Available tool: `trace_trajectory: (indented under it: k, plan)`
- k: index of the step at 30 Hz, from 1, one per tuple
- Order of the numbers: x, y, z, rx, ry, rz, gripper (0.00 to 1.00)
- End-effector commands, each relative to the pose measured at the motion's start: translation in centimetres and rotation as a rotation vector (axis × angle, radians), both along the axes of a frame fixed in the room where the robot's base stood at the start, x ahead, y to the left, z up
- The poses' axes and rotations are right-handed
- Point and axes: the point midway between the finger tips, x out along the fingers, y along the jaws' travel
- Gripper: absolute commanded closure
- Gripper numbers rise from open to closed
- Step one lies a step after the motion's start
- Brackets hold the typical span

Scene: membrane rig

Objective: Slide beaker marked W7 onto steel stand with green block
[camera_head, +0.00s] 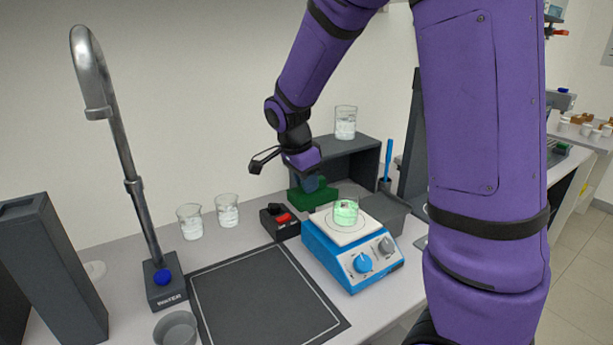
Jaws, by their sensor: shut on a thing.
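A green block (325,196) is behind the hotplate, at the lower end of my gripper (312,181). My gripper points down and is shut on the block's upper part; its fingertips are small and partly hard to make out. I cannot tell whether the block touches the bench. A beaker with glowing green contents (346,212) stands upright on the white top of the blue hotplate (332,250), in front of and to the right of the block. No W7 mark is readable. A low grey stand (393,213) sits right beside the hotplate, apart from the beaker; I cannot tell if it is steel.
Two beakers (190,221) (227,210) stand at the back left. Another beaker (345,122) is on the dark shelf (352,148). A black box with a red switch (280,221) is left of the hotplate. The dark mat (262,300) is clear. A tall tap (125,165) stands left.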

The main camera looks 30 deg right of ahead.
Motion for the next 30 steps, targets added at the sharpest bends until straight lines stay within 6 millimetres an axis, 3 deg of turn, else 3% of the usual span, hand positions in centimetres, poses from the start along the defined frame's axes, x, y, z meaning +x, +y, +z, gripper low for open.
trace_trajectory:
  k: [30]
  plan:
    - [0.0, 0.0, -6.1, 0.0, 0.001, 0.0, 1.0]
